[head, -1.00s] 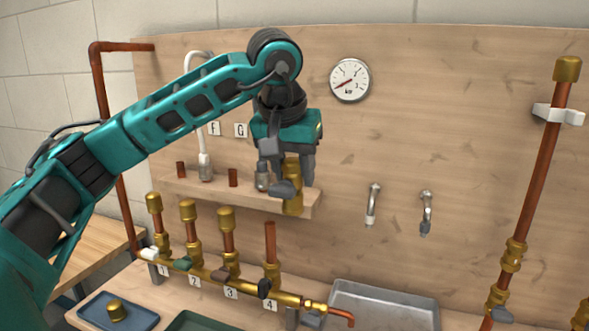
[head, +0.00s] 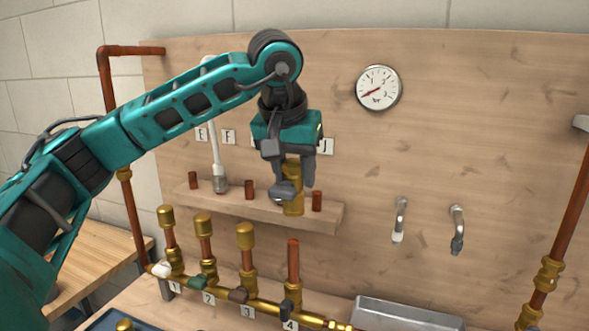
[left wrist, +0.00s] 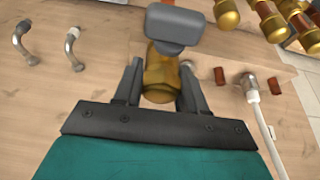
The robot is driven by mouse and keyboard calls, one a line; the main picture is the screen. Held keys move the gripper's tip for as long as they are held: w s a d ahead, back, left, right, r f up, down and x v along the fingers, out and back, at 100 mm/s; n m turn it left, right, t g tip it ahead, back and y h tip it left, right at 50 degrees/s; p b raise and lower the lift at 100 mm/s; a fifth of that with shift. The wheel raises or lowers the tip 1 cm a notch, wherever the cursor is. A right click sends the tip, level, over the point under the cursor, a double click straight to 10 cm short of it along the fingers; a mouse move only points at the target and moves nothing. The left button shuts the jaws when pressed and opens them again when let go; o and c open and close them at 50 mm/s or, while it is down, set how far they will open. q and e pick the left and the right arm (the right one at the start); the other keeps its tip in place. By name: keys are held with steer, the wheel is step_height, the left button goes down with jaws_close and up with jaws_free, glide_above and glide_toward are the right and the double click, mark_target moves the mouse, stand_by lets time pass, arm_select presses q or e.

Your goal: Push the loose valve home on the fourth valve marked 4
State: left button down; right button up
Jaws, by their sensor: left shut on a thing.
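My left gripper (head: 290,158) points down and is shut on a brass valve with a grey lever handle (head: 293,203). In the left wrist view this valve (left wrist: 160,80) sits between the fingers, its grey handle to the far side. The held valve is upright. In the head view it appears just above the bare copper stub (head: 293,262) of the fourth branch, marked 4, with a visible gap; I cannot tell the depth. Below that stub is a dark-handled fitting (head: 290,308) on the brass manifold (head: 262,303). My right gripper is out of view.
A wooden shelf (head: 270,213) with short copper stubs and a white hose (head: 216,150) is behind the gripper. Capped branches (head: 246,250) stand left of the fourth. A metal tray (head: 405,314) is at lower right. Two taps (head: 399,220) and a gauge (head: 379,88) are on the panel.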

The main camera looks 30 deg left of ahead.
arm_select(q)
steer(key=shift+f+b, duration=1.9)
steer(key=shift+f, duration=0.5)
steer(key=shift+f+b, duration=1.35)
steer(key=shift+f, duration=0.85)
steer(key=shift+f, duration=0.25)
steer(key=c, duration=0.6)
jaws_free()
steer(key=shift+o, duration=0.2)
